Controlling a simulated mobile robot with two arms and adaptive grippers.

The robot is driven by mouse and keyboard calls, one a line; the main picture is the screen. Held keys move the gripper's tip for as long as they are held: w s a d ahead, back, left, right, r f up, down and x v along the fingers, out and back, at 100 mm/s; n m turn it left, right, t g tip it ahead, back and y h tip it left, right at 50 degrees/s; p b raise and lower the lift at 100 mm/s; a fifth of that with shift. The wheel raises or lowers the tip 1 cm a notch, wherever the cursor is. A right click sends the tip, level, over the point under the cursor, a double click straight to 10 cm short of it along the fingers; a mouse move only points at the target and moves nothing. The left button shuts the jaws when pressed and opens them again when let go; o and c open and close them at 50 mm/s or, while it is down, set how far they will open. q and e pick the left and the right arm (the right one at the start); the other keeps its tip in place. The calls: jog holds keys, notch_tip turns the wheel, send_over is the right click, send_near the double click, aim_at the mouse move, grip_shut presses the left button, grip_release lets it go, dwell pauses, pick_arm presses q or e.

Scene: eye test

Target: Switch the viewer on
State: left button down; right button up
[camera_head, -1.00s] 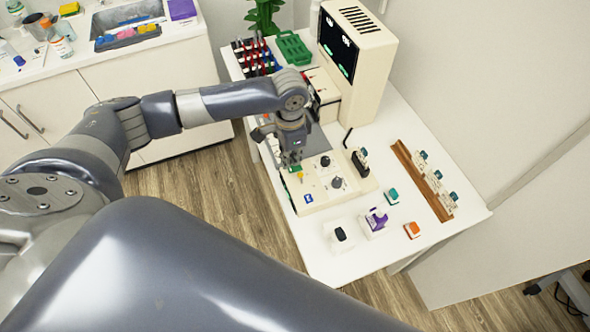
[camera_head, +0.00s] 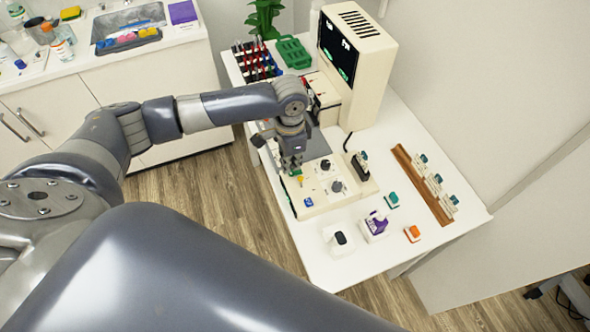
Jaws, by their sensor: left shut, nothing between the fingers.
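The viewer (camera_head: 372,80) is a tall cream machine with vent slots on top, at the back right of the white table. Its dark screen (camera_head: 338,48) shows small white and green marks. A cream control panel (camera_head: 325,203) lies in front of it with dark knobs (camera_head: 336,186), a blue square (camera_head: 309,202) and a small yellow part (camera_head: 300,180). My left gripper (camera_head: 291,169) points down over the panel's left part, shut and empty, close to the yellow part. I cannot tell whether it touches the panel. My right gripper is not in view.
A brown rack (camera_head: 424,185) with several small pieces stands at the right. A green tray (camera_head: 293,52) is behind.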

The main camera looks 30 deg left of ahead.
aim_at(291, 173)
pick_arm(q)
jog(key=shift+s+f+b, duration=0.1)
jog(key=shift+f+b, duration=0.25)
jog(key=shift+f, duration=0.8)
dwell(0.9)
jog(key=shift+r+p, duration=0.75)
jog(key=shift+p, duration=0.15)
notch_tip(291, 173, up, 6)
jog(key=p, duration=0.6)
jog(key=shift+f+p, duration=0.15)
jog(key=shift+p, duration=0.25)
jog(key=shift+f, duration=0.1)
